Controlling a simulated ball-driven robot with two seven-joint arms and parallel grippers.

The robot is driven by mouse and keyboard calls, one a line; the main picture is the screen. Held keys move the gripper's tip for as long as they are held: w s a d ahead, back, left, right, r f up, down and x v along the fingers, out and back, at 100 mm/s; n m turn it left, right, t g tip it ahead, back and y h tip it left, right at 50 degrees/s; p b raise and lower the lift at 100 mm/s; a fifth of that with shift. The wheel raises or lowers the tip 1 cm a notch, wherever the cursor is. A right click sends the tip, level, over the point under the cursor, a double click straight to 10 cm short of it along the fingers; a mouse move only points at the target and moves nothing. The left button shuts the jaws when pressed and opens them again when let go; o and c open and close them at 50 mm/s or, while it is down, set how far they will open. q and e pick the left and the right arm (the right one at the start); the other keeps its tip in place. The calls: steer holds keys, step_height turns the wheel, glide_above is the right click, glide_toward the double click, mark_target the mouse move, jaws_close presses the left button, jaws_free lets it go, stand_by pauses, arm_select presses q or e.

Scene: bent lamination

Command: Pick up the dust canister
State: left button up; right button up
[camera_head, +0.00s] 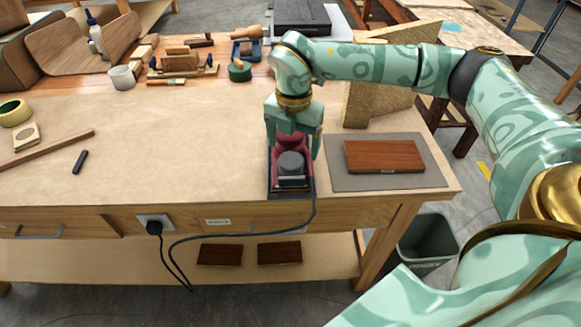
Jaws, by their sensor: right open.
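A red and black corded power tool (276,172) stands at the front edge of the workbench. A dark grey cylinder (291,162), which looks like the dust canister, sits at its near end. My right gripper (294,146) points down over the tool, its fingers apart on either side of the red body, behind the grey cylinder. I cannot tell whether the fingers touch the tool. My left gripper is out of view.
A brown wooden block (384,156) lies on a grey mat (345,178) to the right. The tool's black cable (245,234) hangs over the front edge to a socket (154,222). The bench middle is mostly clear.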

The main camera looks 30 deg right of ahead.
mark_target(291, 160)
steer(key=f, duration=0.3)
steer(key=f+b, duration=0.1)
steer(key=f, duration=0.1)
steer(key=shift+a, duration=0.35)
steer(key=shift+s+r, duration=0.1)
steer(key=c, duration=1.2)
